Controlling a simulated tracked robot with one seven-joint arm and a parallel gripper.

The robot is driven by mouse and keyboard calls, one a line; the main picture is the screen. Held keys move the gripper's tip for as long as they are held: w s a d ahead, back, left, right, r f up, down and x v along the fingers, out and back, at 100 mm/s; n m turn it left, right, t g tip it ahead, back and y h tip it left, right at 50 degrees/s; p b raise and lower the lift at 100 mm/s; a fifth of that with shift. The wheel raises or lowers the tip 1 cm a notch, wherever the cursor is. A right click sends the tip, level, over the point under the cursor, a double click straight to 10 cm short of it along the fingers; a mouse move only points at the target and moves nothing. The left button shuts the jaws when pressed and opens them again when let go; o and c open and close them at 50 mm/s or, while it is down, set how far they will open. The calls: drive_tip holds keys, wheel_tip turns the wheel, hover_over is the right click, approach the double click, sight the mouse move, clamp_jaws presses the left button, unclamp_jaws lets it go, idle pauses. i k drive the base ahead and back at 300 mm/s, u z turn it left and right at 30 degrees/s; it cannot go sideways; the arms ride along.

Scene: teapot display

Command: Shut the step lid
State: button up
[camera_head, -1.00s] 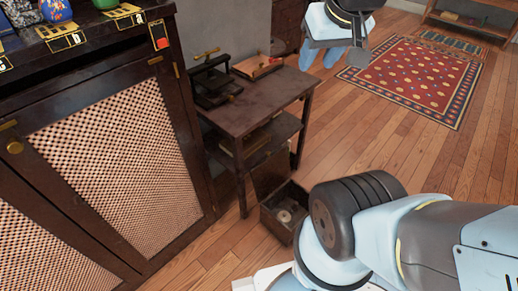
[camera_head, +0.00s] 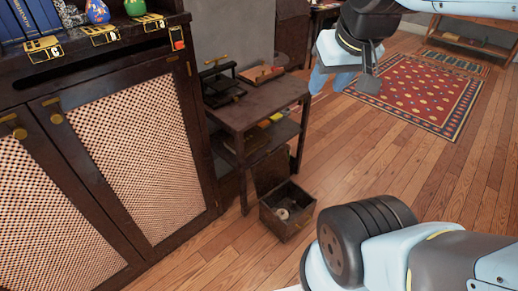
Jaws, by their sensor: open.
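A small dark wooden box (camera_head: 268,222) stands open on the floor, in front of the side table's right legs. A pale ring-shaped roll lies inside it. A dark upright panel (camera_head: 271,170) rises behind the box under the table; it looks like the raised step lid, but its hinge cannot be made out. My gripper (camera_head: 345,82) is at the top, right of the table and well away from the box and panel. It is open, with nothing seen between its fingers.
The side table (camera_head: 262,103) carries a small press (camera_head: 220,85) and a wooden board, with items on its lower shelf. A dark cabinet (camera_head: 185,110) stands at the left. Wooden floor (camera_head: 330,150) is clear right of the table, up to a red rug (camera_head: 425,85).

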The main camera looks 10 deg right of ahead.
sight(270, 172)
drive_tip(key=z, duration=0.15)
drive_tip(key=i, duration=0.85)
drive_tip(key=u, duration=0.1)
